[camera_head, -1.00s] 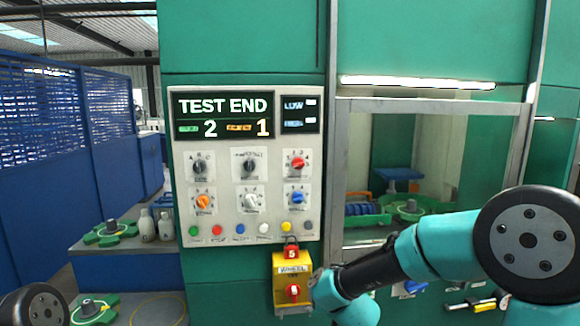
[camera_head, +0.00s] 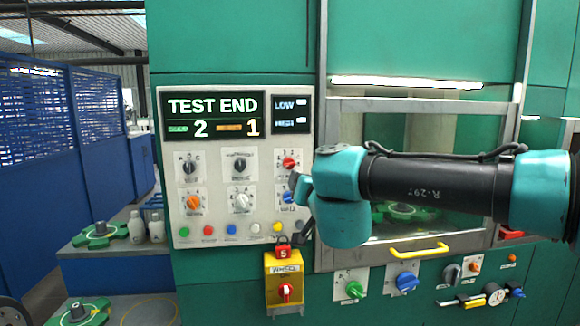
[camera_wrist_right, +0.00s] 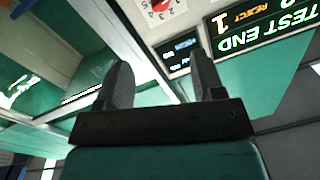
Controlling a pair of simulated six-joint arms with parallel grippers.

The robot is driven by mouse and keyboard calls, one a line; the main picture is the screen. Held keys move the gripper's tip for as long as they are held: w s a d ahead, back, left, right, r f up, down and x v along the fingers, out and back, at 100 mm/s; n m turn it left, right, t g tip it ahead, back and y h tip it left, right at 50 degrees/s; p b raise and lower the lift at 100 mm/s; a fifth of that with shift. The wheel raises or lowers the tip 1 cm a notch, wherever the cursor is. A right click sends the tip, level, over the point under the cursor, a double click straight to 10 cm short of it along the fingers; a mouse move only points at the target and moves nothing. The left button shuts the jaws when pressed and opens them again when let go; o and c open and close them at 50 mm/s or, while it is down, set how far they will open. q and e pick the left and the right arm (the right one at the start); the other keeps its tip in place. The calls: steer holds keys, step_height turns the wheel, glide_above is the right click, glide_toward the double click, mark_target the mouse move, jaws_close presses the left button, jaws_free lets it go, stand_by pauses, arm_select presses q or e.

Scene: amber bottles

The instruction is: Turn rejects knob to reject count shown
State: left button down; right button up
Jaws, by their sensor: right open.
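The control panel (camera_head: 225,215) has two rows of knobs on the green machine. Its display (camera_head: 213,115) reads TEST END, with 2 beside a green label and 1 beside an orange label. In the right wrist view the orange label reads REJECT, beside the 1 (camera_wrist_right: 221,25). The upper row has two black knobs (camera_head: 189,167) (camera_head: 239,164) and a red knob (camera_head: 288,162). The lower row has orange (camera_head: 194,202), white (camera_head: 240,202) and partly hidden blue (camera_head: 288,197) knobs. Knob labels are too small to read. My right gripper (camera_wrist_right: 160,82) is open and empty, near the panel's right edge. My left gripper is out of view.
A yellow box with a red knob (camera_head: 285,290) hangs below the panel. A framed window with a yellow handle (camera_head: 418,249) is at right, with green (camera_head: 354,289) and blue (camera_head: 406,281) knobs below. Bottles (camera_head: 136,227) stand on a ledge at left.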

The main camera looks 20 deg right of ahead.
mark_target(291, 165)
steer(key=w, duration=1.7)
steer(key=shift+w+d, duration=0.2)
steer(key=shift+d, duration=0.15)
steer(key=c, duration=0.9)
